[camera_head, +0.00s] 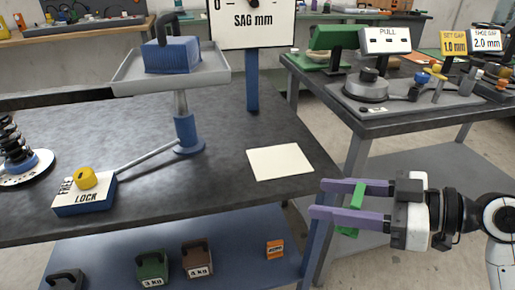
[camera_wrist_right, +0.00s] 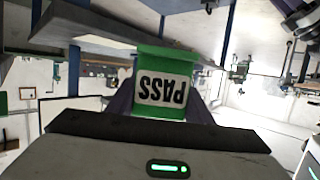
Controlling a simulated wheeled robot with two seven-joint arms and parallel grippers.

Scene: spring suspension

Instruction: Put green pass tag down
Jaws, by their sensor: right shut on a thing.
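The green pass tag (camera_wrist_right: 163,78) fills the middle of the right wrist view, its white PASS label upside down there. In the head view the tag (camera_head: 352,208) shows as a green strip between the purple fingers of my right gripper (camera_head: 338,200). The gripper is shut on it and holds it in the air, just off the right edge of the dark workbench (camera_head: 215,195). A blank white card (camera_head: 280,162) lies flat on the bench near that edge, to the left of the gripper. My left gripper is not in view.
A blue weight on a tray (camera_head: 130,80) stands on a post at the bench's back. A LOCK block (camera_head: 85,195) and a coil spring (camera_head: 18,150) sit at left. Labelled weights (camera_head: 152,268) are on the lower shelf. A second table (camera_head: 400,122) with tools stands at right.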

